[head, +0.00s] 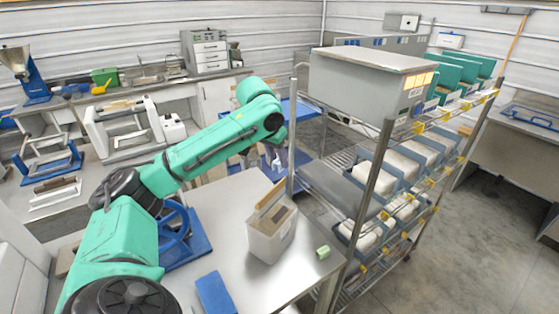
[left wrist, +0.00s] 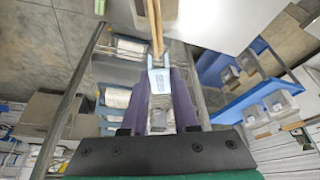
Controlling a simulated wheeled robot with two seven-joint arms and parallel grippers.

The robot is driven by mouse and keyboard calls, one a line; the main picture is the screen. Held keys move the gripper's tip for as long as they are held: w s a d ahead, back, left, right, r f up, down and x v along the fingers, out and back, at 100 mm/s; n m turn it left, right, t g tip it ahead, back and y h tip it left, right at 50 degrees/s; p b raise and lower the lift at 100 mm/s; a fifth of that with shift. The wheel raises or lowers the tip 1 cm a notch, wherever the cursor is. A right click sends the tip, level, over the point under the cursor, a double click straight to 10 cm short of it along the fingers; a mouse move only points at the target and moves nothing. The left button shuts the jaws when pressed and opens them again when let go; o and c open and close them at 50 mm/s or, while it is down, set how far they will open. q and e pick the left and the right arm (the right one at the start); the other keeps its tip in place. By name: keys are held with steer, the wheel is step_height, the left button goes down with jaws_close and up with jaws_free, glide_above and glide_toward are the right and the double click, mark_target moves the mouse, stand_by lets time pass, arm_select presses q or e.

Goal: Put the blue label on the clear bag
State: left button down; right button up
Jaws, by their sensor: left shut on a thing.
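My left gripper (head: 276,163) hangs beyond the far edge of the steel table, near the rack. In the left wrist view its two purple fingers (left wrist: 160,75) are shut on a small pale blue piece with dark print, which looks like the blue label (left wrist: 157,88). The label is held up in the air, apart from any bag. Several pale bags (head: 403,165) lie in blue-grey bins on the rack; I cannot tell which one is the clear bag. Bins with pale bags (left wrist: 117,97) also show in the left wrist view. My right gripper is not in view.
A wire rack (head: 373,180) with metal posts stands right of the table (head: 232,262). On the table are a grey bin (head: 268,243) with wooden pieces at its top, a green cylinder (head: 323,252) and a blue pad (head: 214,293). The floor (head: 485,235) at right is clear.

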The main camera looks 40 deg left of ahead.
mark_target(279, 185)
arm_select(q)
step_height(279, 185, down, 4)
steer(key=b, duration=0.2)
steer(key=shift+r+b, duration=0.2)
steer(key=shift+b, duration=0.2)
steer(key=shift+f+b, duration=0.45)
steer(key=shift+f, duration=0.85)
steer(key=shift+p, duration=0.4)
steer(key=shift+c, duration=0.2)
jaws_free()
